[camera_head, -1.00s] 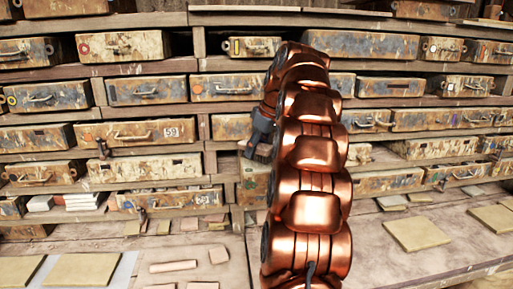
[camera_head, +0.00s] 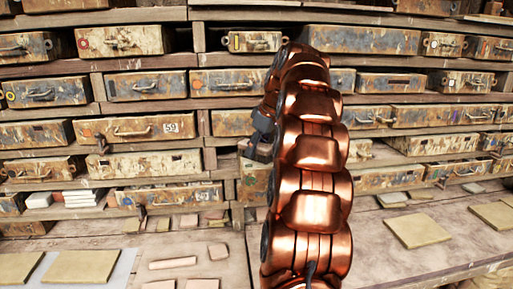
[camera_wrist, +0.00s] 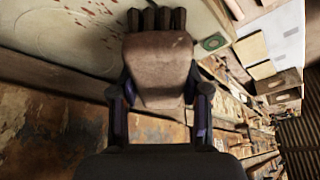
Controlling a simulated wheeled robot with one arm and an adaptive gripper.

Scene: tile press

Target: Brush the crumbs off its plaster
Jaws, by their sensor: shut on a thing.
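My gripper (camera_wrist: 160,92) is shut on a brown brush (camera_wrist: 158,65), its block between the two fingers and its dark tufts pointing away from me. Beyond the tufts, in the wrist view, lies a pale plaster face (camera_wrist: 60,50) in a rusty, worn case. Reddish crumbs (camera_wrist: 92,14) are scattered on the plaster, left of the tufts. A green round mark (camera_wrist: 212,42) is right of the brush. I cannot tell whether the tufts touch the plaster. In the head view my gripper (camera_head: 260,140) is at the shelves, partly hidden by my copper arm.
Shelves of worn cases with handles (camera_head: 150,127) fill the back. Wooden shelf boards (camera_head: 145,109) run close above and below the cases. Tan tiles (camera_head: 417,230) and small slabs (camera_head: 172,263) lie on the bench in front. White blocks (camera_head: 82,198) are at lower left.

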